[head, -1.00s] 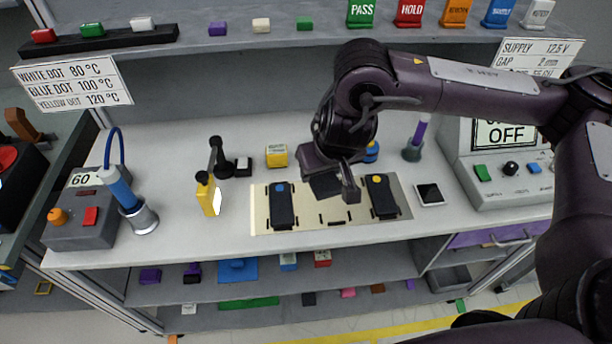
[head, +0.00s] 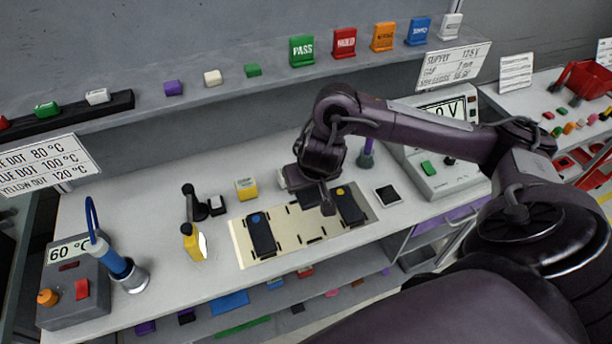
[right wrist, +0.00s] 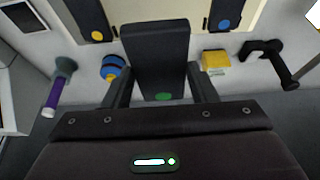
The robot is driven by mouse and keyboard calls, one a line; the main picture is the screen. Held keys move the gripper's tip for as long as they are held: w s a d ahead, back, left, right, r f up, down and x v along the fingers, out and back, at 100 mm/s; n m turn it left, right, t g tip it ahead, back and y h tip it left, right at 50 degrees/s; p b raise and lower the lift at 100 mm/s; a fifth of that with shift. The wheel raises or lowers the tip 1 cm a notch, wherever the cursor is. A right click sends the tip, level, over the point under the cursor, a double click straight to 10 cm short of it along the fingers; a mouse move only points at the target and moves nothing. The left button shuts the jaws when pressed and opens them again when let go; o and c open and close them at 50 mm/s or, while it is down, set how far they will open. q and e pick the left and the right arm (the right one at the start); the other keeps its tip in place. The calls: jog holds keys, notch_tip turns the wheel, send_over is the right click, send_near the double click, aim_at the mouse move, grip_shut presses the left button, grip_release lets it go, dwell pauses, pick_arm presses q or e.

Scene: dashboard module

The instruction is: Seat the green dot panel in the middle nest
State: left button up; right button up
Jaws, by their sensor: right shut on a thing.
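My right gripper (right wrist: 156,90) is shut on the dark green dot panel (right wrist: 158,55), whose green dot shows between the fingers in the right wrist view. In the head view the right gripper (head: 318,198) is above the back of the cream board (head: 240,250); the panel there is mostly hidden by the gripper. The blue dot panel (head: 262,236) lies in the board's left nest and the yellow dot panel (head: 348,207) in its right nest. The middle nest (head: 299,225) between them is bare, with dark slots showing. My left gripper is not in view.
Behind the board stand a yellow box (head: 246,189) and a blue-capped yellow bottle-like item (right wrist: 113,68).

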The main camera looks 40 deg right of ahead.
jog(key=b, duration=0.5)
send_over(305, 221)
jog(key=s, duration=0.1)
notch_tip(305, 221, down, 9)
jog(key=shift+s+f, duration=0.15)
jog(key=shift+f, duration=0.05)
jog(key=shift+a+f, duration=0.1)
jog(key=shift+f, duration=0.35)
notch_tip(305, 221, down, 3)
jog(key=shift+f+b, duration=0.2)
jog(key=shift+b, duration=0.65)
jog(key=shift+f, duration=0.4)
jog(key=shift+f, duration=0.15)
jog(key=o, duration=1)
